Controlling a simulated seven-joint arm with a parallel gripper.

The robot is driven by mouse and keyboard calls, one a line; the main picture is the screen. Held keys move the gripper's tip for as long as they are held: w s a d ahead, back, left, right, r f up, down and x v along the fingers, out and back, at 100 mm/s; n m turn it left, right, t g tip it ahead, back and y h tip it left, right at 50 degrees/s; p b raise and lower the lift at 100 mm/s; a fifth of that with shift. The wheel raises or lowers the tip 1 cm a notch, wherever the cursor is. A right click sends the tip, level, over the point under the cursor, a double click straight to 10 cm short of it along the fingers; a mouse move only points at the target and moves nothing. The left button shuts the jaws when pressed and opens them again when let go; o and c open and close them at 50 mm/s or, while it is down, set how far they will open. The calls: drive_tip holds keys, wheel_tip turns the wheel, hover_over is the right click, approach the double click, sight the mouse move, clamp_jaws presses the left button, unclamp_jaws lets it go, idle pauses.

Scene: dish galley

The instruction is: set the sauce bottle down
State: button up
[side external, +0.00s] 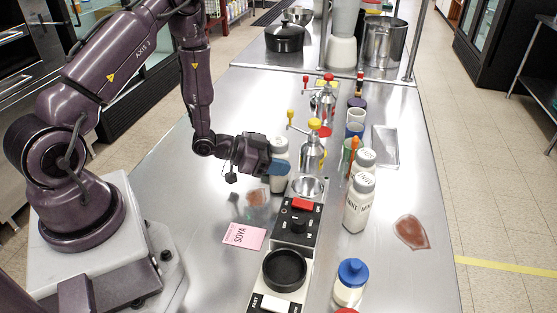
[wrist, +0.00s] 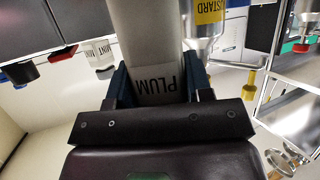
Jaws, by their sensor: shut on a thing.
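The sauce bottle (side external: 280,150) is pale with a grey cap, and my gripper (side external: 277,167) is shut around its middle. In the wrist view the bottle (wrist: 152,40) stands between the two blue fingers (wrist: 155,82), with a label reading PLUM, upside down in the picture. In the side view the bottle looks about upright beside the metal dispensers. I cannot tell whether its base touches the counter. A pink card (side external: 244,236) reading SOYA lies on the counter in front of my gripper.
Yellow-topped (side external: 312,150) and red-topped (side external: 322,100) dispensers stand behind. White shakers (side external: 358,203), a blue-capped jar (side external: 350,282) and a brown smear (side external: 410,232) are right. Another smear (side external: 257,198) lies near the card. Counter left is clear.

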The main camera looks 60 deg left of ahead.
drive_tip(key=shift+f, duration=0.15)
drive_tip(key=o, duration=0.6)
drive_tip(key=shift+f, duration=0.1)
drive_tip(key=o, duration=0.5)
drive_tip(key=shift+c, duration=0.2)
